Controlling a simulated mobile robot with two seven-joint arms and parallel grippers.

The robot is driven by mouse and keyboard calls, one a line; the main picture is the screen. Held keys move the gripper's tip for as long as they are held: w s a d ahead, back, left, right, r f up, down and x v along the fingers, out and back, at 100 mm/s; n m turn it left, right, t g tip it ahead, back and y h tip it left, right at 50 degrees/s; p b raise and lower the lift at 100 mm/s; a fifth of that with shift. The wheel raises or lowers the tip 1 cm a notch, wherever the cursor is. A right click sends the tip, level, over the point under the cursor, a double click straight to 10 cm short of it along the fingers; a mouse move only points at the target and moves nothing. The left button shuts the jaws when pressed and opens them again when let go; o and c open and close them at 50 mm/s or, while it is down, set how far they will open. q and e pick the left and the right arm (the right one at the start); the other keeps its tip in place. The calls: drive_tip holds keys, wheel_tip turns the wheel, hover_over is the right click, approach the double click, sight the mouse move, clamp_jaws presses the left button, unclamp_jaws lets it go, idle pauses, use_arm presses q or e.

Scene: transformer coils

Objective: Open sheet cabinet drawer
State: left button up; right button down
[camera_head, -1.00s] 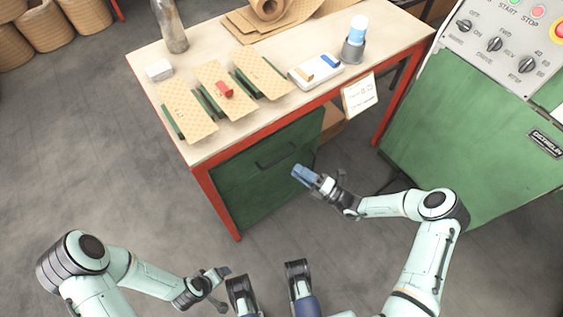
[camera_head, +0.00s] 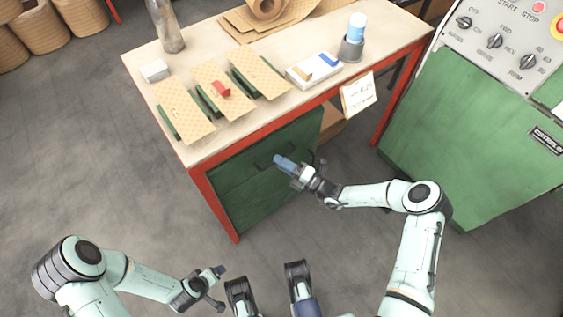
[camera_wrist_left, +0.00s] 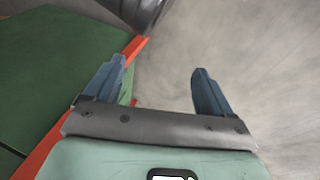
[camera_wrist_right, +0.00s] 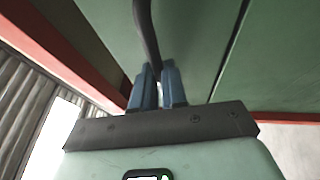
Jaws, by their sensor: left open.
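The green sheet cabinet drawer (camera_head: 240,190) sits under the workbench, its front facing me. Its dark bar handle (camera_head: 262,164) crosses the upper front and shows large in the right wrist view (camera_wrist_right: 148,32). My right gripper (camera_head: 279,160) is at the handle. In the right wrist view its blue fingers (camera_wrist_right: 158,80) are close together, with the handle running into the narrow gap between them. The drawer front looks flush with the cabinet. My left gripper (camera_wrist_left: 157,82) is open and empty, low in front of the bench; its fingers stand wide apart.
The workbench (camera_head: 390,60) has red legs and holds patterned sheets (camera_head: 183,110), a bottle (camera_head: 168,28) and a cup (camera_head: 352,48). A paper tag (camera_head: 358,93) hangs at its front edge. A green control machine (camera_head: 470,140) stands right.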

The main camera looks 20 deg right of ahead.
use_arm(q)
drive_tip(key=s+d+r+g+h+p, duration=0.1)
drive_tip(key=s+d+r+g+p, duration=0.2)
drive_tip(key=s+d+r+p, duration=0.2)
drive_tip(key=shift+s+r+m+g+h+p, duration=0.35)
drive_tip(key=shift+s+r+p, duration=1.5)
drive_tip(key=shift+s, duration=1.1)
use_arm(e)
drive_tip(key=s+d, duration=0.3)
drive_tip(key=s, duration=0.7)
drive_tip(key=s+d, duration=0.4)
drive_tip(key=s, duration=0.6)
drive_tip(key=s+d, duration=0.3)
drive_tip(key=s, duration=0.6)
drive_tip(key=shift+s+d, duration=0.4)
use_arm(q)
drive_tip(key=shift+r, duration=0.2)
use_arm(e)
drive_tip(key=c, duration=1.2)
unclamp_jaws()
drive_tip(key=shift+o, duration=0.2)
